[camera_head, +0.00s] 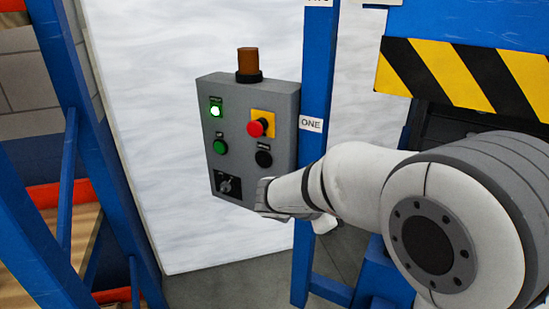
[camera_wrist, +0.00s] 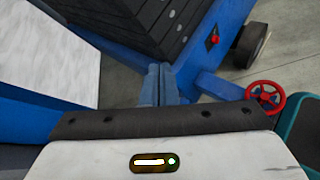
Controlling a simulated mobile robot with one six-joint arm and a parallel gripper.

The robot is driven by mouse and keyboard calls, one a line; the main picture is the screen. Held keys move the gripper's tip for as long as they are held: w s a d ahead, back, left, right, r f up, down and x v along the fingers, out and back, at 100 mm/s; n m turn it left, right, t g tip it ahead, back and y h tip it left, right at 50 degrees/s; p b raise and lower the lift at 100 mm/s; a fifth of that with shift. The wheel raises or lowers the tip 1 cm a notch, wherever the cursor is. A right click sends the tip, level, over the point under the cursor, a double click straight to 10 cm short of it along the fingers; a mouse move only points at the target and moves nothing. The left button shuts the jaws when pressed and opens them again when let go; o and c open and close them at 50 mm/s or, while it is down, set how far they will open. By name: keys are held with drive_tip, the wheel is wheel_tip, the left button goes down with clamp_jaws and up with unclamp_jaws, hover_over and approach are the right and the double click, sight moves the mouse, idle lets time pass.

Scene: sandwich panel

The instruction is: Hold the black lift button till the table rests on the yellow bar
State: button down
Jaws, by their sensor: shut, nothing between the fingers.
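The black button (camera_head: 264,158) sits at the right of the grey control box (camera_head: 236,120), below the red mushroom button (camera_head: 257,127). It is in plain sight, with no finger on it. My gripper (camera_head: 262,195) is at the box's lower right corner, below the black button; its fingertips are hard to make out there. In the wrist view my gripper's fingers (camera_wrist: 158,72) are together and empty. A blue structure with a yellow-and-black striped edge (camera_head: 465,78) stands at the upper right; I cannot tell whether this is the table. No plain yellow bar is seen.
The box also has a lit green lamp (camera_head: 216,108), a green button (camera_head: 220,146) and a rotary switch (camera_head: 228,184). A blue post (camera_head: 316,80) stands right of it. The wrist view shows black bellows (camera_wrist: 160,20), a red handwheel (camera_wrist: 264,97) and a black wheel (camera_wrist: 251,45).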

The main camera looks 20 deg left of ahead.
sight(261, 161)
drive_tip(key=s+a+n+t+y, duration=0.2)
drive_tip(key=a+n+t, duration=0.1)
drive_tip(key=a, duration=0.6)
drive_tip(key=s+a+n+t+y+p, duration=0.1)
drive_tip(key=a+n, duration=0.4)
drive_tip(key=a, duration=0.5)
drive_tip(key=s+a+n+t+y, duration=0.3)
drive_tip(key=a+n+t, duration=0.1)
drive_tip(key=a, duration=0.5)
drive_tip(key=shift+a+t, duration=0.4)
drive_tip(key=shift+t, duration=0.2)
drive_tip(key=w+p, duration=0.1)
drive_tip(key=w, duration=0.3)
drive_tip(key=w+d+p, duration=0.1)
drive_tip(key=w+p, duration=0.1)
drive_tip(key=w, duration=0.2)
drive_tip(key=w+p, duration=0.1)
drive_tip(key=w, duration=0.4)
drive_tip(key=shift+w+d+r, duration=0.1)
drive_tip(key=shift+d+r, duration=0.05)
drive_tip(key=shift+d, duration=0.05)
drive_tip(key=shift+w+p, duration=0.3)
drive_tip(key=shift+w, duration=0.1)
